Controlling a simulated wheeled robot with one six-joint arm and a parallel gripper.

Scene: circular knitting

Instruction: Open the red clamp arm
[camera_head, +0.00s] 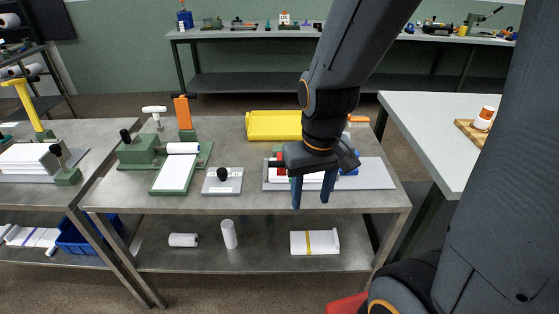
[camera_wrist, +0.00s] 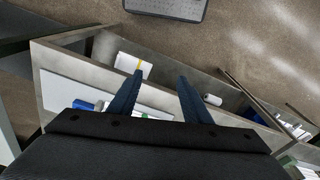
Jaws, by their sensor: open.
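A red part (camera_head: 281,157), possibly the red clamp arm, shows on the light grey plate (camera_head: 375,175) at the right of the middle table. My gripper mostly covers it, so I cannot tell its shape or whether it is open. My gripper (camera_head: 311,202) points down with its two dark blue fingers apart and nothing between them. It hangs in front of the plate, towards the table's near edge. The wrist view also shows both fingers (camera_wrist: 160,76) apart over the table edge. A blue part (camera_head: 349,171) sits on the plate right of my gripper; no red part shows clearly in the wrist view.
A yellow tray (camera_head: 273,126) lies behind the plate. A small grey plate with a black knob (camera_head: 222,181) and a green machine with an orange lever (camera_head: 183,112) stand to the left. A white-topped table (camera_head: 435,135) stands right.

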